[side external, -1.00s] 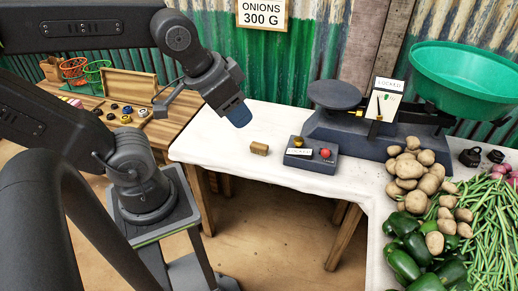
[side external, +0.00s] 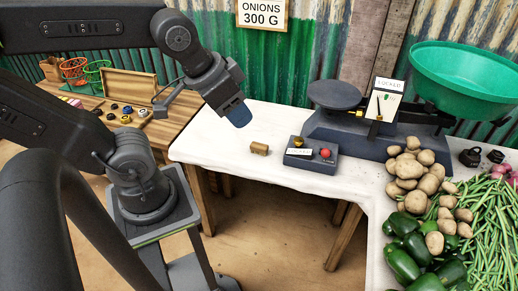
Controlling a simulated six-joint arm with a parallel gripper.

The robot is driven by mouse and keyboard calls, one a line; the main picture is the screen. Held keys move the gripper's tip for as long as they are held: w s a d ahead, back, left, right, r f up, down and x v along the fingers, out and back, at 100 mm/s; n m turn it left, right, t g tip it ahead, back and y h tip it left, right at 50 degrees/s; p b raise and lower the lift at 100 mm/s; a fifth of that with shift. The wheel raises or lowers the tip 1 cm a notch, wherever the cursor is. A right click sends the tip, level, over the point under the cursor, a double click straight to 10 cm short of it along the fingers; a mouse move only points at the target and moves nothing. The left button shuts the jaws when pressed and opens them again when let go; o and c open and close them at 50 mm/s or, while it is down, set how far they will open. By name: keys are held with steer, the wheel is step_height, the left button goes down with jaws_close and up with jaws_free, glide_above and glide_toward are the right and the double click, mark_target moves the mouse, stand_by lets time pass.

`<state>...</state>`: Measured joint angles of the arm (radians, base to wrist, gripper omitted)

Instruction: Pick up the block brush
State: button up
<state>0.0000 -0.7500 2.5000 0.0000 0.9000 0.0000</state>
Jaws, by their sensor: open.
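A small tan wooden block, which appears to be the block brush (side external: 259,148), lies on the white-covered table near its left front edge. Bristles cannot be made out at this size. My gripper (side external: 239,117) points down and to the right, above and slightly left of the block brush, clearly apart from it. The gripper is open, and nothing shows between its bluish fingers.
Potatoes (side external: 408,170), peppers (side external: 402,262) and beans (side external: 487,225) fill the right. The left workbench (side external: 150,128) holds small parts.

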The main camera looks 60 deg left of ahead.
steer(key=o, duration=0.4)
steer(key=w+a+f+m+g+y, duration=0.25)
steer(key=w+a, duration=0.25)
steer(key=w, duration=0.5)
steer(key=m+g, duration=0.6)
steer(key=m, duration=0.2)
glide_above(260, 145)
steer(key=w+d, duration=0.1)
steer(key=d, duration=0.1)
steer(key=shift+n+y, duration=0.25)
steer(key=shift+y, duration=0.2)
step_height(260, 145, down, 29)
steer(key=shift+w, duration=0.1)
steer(key=shift+x, duration=3.05)
